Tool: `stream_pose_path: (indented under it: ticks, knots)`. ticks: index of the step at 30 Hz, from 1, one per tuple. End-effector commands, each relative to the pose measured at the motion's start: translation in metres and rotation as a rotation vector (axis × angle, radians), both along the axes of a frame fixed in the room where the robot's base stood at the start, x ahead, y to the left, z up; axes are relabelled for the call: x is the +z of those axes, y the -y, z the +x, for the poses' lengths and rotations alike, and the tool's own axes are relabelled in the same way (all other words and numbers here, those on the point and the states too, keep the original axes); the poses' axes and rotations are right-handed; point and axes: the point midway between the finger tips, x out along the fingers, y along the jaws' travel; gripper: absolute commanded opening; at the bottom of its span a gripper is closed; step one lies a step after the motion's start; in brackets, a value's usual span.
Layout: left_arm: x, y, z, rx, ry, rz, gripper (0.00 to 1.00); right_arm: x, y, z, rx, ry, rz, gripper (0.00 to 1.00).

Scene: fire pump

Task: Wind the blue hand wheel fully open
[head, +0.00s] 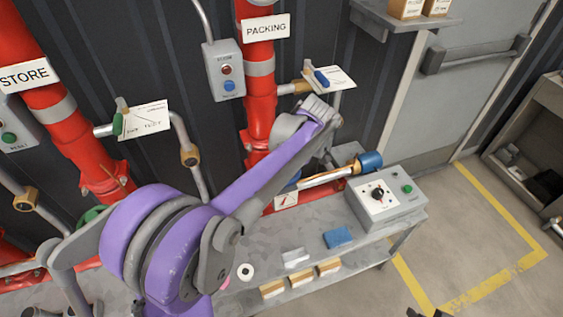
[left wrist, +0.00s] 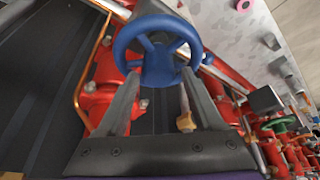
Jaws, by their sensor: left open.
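The blue hand wheel (left wrist: 158,62) shows large in the left wrist view, with a round rim, spokes and a hub. My left gripper (left wrist: 158,84) is open, its two dark fingers pointing at the wheel. The fingertips overlap the lower part of the rim in the picture; I cannot tell whether they touch it. In the head view my purple left arm reaches from the lower left to the packing pipe (head: 262,95). It hides most of the area around the wheel, and the left gripper's fingers cannot be made out there.
A grey control box (head: 385,200) stands on the bench (head: 300,245) to the right, beside a blue-capped cylinder (head: 368,162). A push-button box (head: 224,70) hangs by the packing pipe. A red store pipe (head: 60,110) stands left.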

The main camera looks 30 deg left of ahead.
Motion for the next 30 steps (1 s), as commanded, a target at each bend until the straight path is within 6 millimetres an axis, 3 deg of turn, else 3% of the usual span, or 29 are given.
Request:
stream_pose_path:
  ticks: [8,19,29,30]
  knots:
    - [0.0005,-0.0004,-0.0008,-0.201,0.000,-0.001,0.68,-0.0008,0.0000,-0.0002,0.000,-0.001,0.000,0.50]
    - [0.0003,-0.0017,-0.0002,-0.715,0.001,0.001,0.68,-0.0024,0.0000,-0.0009,0.000,-0.002,0.000,0.50]
    - [0.0005,-0.0009,0.0005,-0.798,-0.001,0.001,0.68,-0.0024,0.0000,-0.0009,0.000,-0.002,0.000,0.50]
    - [0.0005,-0.0009,0.0005,-0.798,-0.001,0.001,0.63,-0.0024,0.0000,-0.0009,0.000,-0.002,0.000,0.50]
